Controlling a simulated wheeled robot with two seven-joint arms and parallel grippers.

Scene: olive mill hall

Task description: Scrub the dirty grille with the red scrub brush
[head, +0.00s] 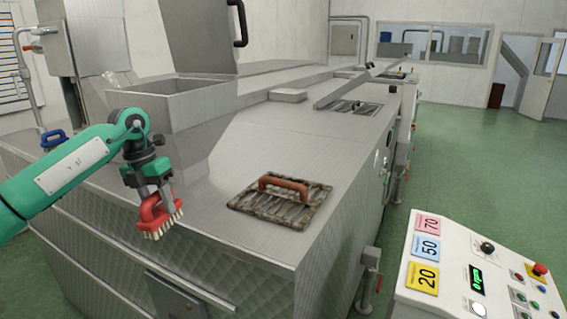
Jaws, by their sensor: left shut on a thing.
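The dirty grille (306,211) lies flat on the steel machine top, right of centre in the head view. It is brown and grimy, with slots and an orange-brown handle (284,187) across its top. My left gripper (157,195) is shut on the red scrub brush (151,211), whose pale bristles point down. The brush is near the front edge of the machine top, left of the grille and apart from it. I cannot tell whether the bristles touch the steel. My right gripper is not in view.
A steel hopper (172,103) rises behind my left gripper. A blue-handled object (53,138) is at the far left. A control panel (480,275) with coloured number cards stands at the lower right. The machine top (240,160) around the grille is clear.

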